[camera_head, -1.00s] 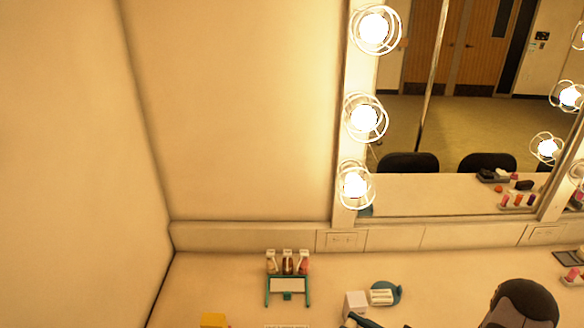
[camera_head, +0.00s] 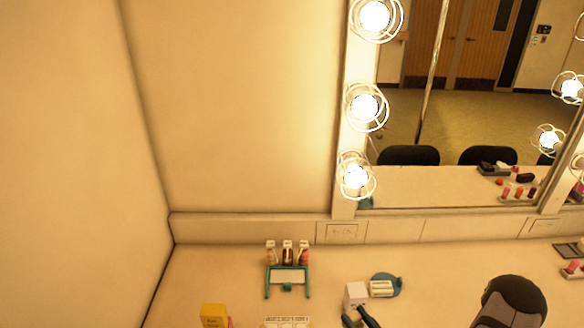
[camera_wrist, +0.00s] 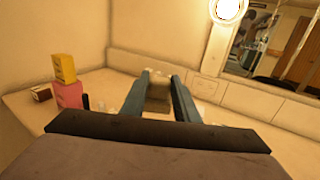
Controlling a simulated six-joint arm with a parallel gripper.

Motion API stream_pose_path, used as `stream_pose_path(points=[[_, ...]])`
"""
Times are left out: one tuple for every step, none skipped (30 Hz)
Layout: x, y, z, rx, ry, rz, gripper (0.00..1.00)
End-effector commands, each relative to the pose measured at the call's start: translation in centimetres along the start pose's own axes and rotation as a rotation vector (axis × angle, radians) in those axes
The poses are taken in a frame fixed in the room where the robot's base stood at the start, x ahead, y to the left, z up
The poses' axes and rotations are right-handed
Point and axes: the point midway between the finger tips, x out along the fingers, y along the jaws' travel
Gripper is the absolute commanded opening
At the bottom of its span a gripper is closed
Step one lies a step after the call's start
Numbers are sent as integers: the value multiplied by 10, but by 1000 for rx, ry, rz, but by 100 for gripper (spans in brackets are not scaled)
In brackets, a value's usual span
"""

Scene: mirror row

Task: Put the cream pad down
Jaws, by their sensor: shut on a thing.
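My gripper (camera_wrist: 160,82) is shut on the cream pad (camera_wrist: 158,92), a pale block between its two blue-grey fingers in the wrist view. In the head view the pad (camera_head: 356,294) shows as a small pale block at the lower middle, just beyond the dark fingers (camera_head: 360,317). It is just left of a round teal dish (camera_head: 398,282) with a pale block on it. I cannot tell whether the pad touches the counter.
A teal stand (camera_head: 287,268) with several small bottles is at the back of the counter (camera_head: 220,275). A lit mirror (camera_head: 440,150) stands behind.

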Motion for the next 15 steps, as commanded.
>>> stream_pose_path(points=[[0,7,-16,2,0,5,6],[-1,10,-19,0,-1,9,6],[0,12,-23,-2,-2,13,6],[0,12,-25,-2,-2,16,6],[0,14,-27,-2,-2,18,6],[0,14,-29,-3,-3,20,6],[0,15,-30,-3,-3,21,6],[1,15,-30,-3,-3,23,6],[1,15,-30,-3,-3,24,6],[1,16,-30,-3,-3,24,6],[1,16,-30,-3,-3,25,6],[1,16,-30,-3,-3,25,6],[1,16,-29,-3,-3,25,6],[1,16,-29,-3,-3,25,6],[1,16,-29,-3,-3,25,6]])
